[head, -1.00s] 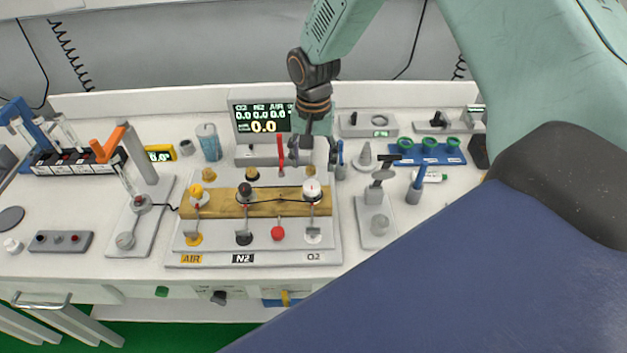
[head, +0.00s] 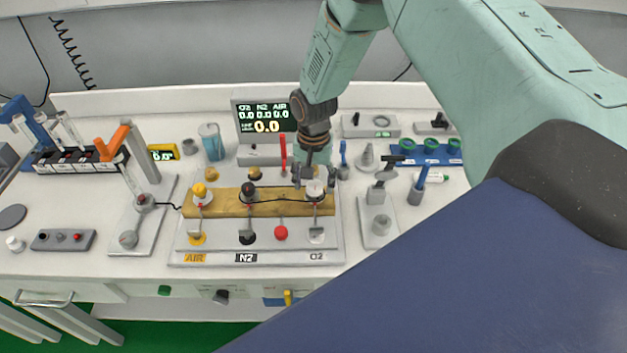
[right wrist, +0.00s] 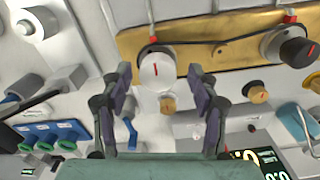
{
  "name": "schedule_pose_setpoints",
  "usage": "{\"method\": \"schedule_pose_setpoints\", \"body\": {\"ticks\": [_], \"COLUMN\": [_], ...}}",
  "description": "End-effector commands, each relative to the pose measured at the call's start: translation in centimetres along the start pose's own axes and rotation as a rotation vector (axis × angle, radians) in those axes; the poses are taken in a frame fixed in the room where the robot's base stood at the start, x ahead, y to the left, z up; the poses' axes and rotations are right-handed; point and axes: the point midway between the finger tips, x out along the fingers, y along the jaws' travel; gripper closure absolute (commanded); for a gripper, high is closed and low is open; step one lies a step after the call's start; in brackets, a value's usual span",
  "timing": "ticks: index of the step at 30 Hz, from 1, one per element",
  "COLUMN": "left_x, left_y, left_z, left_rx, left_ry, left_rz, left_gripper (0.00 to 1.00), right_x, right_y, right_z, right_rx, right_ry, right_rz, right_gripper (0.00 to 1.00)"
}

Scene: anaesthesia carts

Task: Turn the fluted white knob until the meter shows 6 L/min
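The white knob (head: 315,187) with a red mark stands on the yellow block (head: 275,208) at the O2 column. In the right wrist view the white knob (right wrist: 157,73) lies between my fingers. My right gripper (head: 320,172) is open just behind the knob; in the wrist view its two fingers (right wrist: 160,80) are spread either side, with a gap showing on both sides. I cannot tell how far above the knob they are. The meter display (head: 265,117) reads 0.0 for O2, N2 and AIR, with a larger 0.0 below. My left gripper is out of view.
A black knob (head: 249,190) and a yellow-topped knob (head: 199,191) stand left on the same block. A red upright stick (head: 283,152) is close left of my right gripper. A grey stand (head: 379,212) is at right. A black cord crosses the block.

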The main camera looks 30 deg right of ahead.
Motion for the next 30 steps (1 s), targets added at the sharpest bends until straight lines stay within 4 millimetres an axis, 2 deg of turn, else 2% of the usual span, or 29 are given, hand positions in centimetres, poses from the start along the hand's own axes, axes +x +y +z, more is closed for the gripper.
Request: {"method": "schedule_pose_setpoints", "body": {"ticks": [2, 18, 30], "left_x": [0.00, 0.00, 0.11], "left_y": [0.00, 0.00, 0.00], "left_z": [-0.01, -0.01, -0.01], "left_rx": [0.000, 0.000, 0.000], "left_ry": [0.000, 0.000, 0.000], "left_rz": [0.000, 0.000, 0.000], "left_gripper": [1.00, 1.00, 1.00], "right_x": [0.00, 0.00, 0.05], "right_y": [0.01, 0.02, 0.06], "right_z": [0.00, 0.07, 0.13], "right_rx": [0.000, 0.001, -0.096], "right_ry": [0.000, -0.002, -0.004], "right_rz": [0.000, 0.001, 0.002], "right_gripper": [0.49, 0.93, 0.93]}}
